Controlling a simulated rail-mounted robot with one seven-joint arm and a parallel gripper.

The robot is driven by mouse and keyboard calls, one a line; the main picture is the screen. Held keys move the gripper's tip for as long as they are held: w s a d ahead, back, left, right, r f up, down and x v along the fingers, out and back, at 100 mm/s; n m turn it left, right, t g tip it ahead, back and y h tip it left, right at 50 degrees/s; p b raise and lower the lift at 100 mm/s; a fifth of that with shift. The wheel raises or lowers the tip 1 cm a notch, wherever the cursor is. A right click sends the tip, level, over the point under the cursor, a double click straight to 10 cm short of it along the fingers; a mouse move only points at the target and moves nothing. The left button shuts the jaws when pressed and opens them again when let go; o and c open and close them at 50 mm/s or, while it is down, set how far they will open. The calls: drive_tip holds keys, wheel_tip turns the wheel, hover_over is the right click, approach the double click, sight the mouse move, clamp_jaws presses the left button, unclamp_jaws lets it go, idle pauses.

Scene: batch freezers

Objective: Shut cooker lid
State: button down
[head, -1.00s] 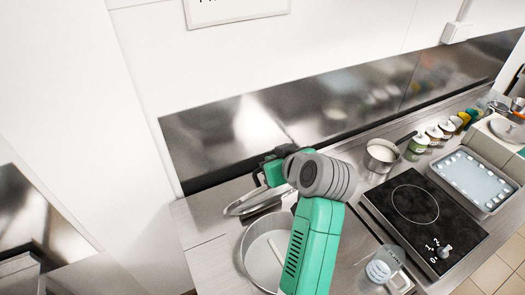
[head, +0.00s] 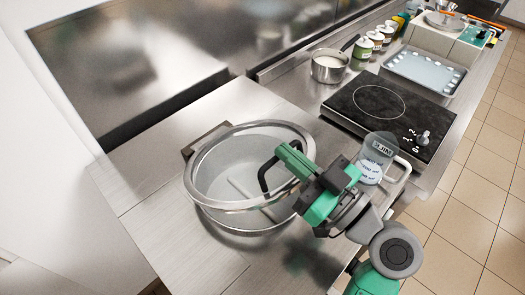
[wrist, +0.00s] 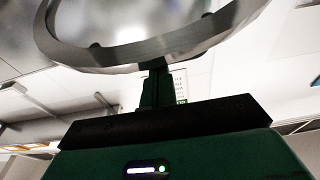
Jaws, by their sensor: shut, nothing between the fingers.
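The cooker (head: 240,238) is a wide round metal pot on the steel counter. Its lid (head: 232,205), a clear disc with a broad metal rim, lies over the top with a hinge-like bracket at the back left. I cannot tell whether it is fully down. A black curved handle (head: 264,181) is at its right. My gripper (head: 290,158) is shut and empty, with its green fingers at the lid's right edge. In the wrist view the fingers (wrist: 155,80) reach the lid's rim (wrist: 160,48); contact is unclear.
A measuring jug (head: 376,155) stands right of my gripper. Behind it are a black hob (head: 385,108), a saucepan (head: 329,67), several jars and a tray (head: 425,72). The counter left of the cooker is clear.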

drive_tip(key=shift+s+d+f+b, duration=0.2)
drive_tip(key=shift+d+f+b, duration=0.1)
drive_tip(key=shift+f+b, duration=0.25)
drive_tip(key=shift+s+d+f+b, duration=0.15)
drive_tip(key=shift+d+f+b, duration=0.1)
drive_tip(key=shift+f+b, duration=0.3)
wheel_tip(320, 180, up, 5)
drive_tip(key=p, duration=0.2)
drive_tip(key=shift+a+f+p, duration=0.1)
drive_tip(key=shift+f+p, duration=0.1)
drive_tip(key=shift+p, duration=0.2)
drive_tip(key=f+v, duration=0.2)
drive_tip(key=v, duration=0.8)
wheel_tip(320, 180, up, 13)
drive_tip(key=w+a+g+h+p, duration=0.25)
drive_tip(key=g+h+p, duration=0.55)
drive_tip(key=p, duration=2.1)
drive_tip(key=shift+t+h, duration=0.4)
drive_tip(key=shift+h, duration=0.1)
drive_tip(key=x, duration=0.7)
drive_tip(key=p+x, duration=0.1)
drive_tip(key=x, duration=0.2)
drive_tip(key=shift+s+a+f, duration=0.15)
drive_tip(key=shift+a+f, duration=0.1)
drive_tip(key=shift+a, duration=0.15)
wheel_tip(320, 180, down, 2)
drive_tip(key=shift+s+d+f, duration=0.1)
drive_tip(key=shift+d+f, duration=0.05)
drive_tip(key=shift+f, duration=0.8)
